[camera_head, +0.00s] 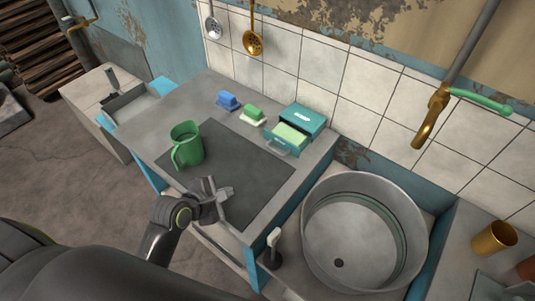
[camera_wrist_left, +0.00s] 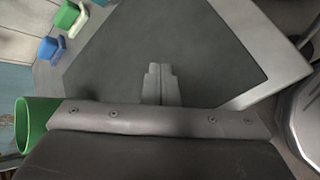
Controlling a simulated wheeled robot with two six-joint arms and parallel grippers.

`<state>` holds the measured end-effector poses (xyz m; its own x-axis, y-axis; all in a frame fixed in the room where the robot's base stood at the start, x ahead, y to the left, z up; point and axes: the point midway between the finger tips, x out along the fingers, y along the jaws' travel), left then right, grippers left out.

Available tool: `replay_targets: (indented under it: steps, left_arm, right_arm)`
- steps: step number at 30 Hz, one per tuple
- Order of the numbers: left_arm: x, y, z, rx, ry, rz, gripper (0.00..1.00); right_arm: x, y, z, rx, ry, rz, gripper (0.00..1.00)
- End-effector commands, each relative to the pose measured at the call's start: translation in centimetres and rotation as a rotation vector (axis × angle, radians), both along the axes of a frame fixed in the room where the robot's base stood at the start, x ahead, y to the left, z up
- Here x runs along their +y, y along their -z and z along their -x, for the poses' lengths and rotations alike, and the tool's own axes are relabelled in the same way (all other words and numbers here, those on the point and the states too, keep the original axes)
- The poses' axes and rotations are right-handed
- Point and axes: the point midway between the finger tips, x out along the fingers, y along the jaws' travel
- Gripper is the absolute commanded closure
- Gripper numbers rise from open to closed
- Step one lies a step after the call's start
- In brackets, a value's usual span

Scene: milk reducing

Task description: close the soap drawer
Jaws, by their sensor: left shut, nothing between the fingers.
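The soap drawer is a teal box (camera_head: 302,119) on the counter against the tiled wall. Its drawer (camera_head: 290,137) is pulled out toward the front, with pale green soap inside and a grey handle at the front. My left gripper (camera_head: 214,186) is shut and empty over the dark mat, in front of the drawer and apart from it. In the left wrist view the closed fingers (camera_wrist_left: 160,84) point across the mat, and the soap box is not visible there. My right gripper is not in view.
A green mug (camera_head: 186,146) stands left of my left gripper. A blue brush (camera_head: 228,101) and a green brush (camera_head: 252,114) lie left of the soap box. A round metal basin (camera_head: 365,232) is at right. The dark mat (camera_head: 250,173) is mostly clear.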

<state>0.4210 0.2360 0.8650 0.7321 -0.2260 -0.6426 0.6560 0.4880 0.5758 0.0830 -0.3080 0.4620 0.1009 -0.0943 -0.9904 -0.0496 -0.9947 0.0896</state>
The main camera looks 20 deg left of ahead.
Motion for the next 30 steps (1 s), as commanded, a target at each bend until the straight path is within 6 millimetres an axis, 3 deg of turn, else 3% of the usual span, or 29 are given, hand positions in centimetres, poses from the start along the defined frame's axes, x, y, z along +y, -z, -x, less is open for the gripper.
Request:
replay_targets:
  steps: [6,13,22,30]
  left_arm:
    - [-0.9,-1.1,-3.2,0.002,-0.23,0.369,1.0]
    - [-1.4,-2.1,-5.4,0.022,-0.387,0.659,1.0]
    - [-1.9,-1.8,-6.9,0.031,-0.428,0.742,1.0]
    - [-3.3,0.2,-10.6,0.032,-0.427,0.738,1.0]
  right_arm:
    - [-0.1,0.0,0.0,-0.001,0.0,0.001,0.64]
    - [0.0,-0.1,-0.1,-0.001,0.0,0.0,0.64]
    - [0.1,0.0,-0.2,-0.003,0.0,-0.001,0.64]
    - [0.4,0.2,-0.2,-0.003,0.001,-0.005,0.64]
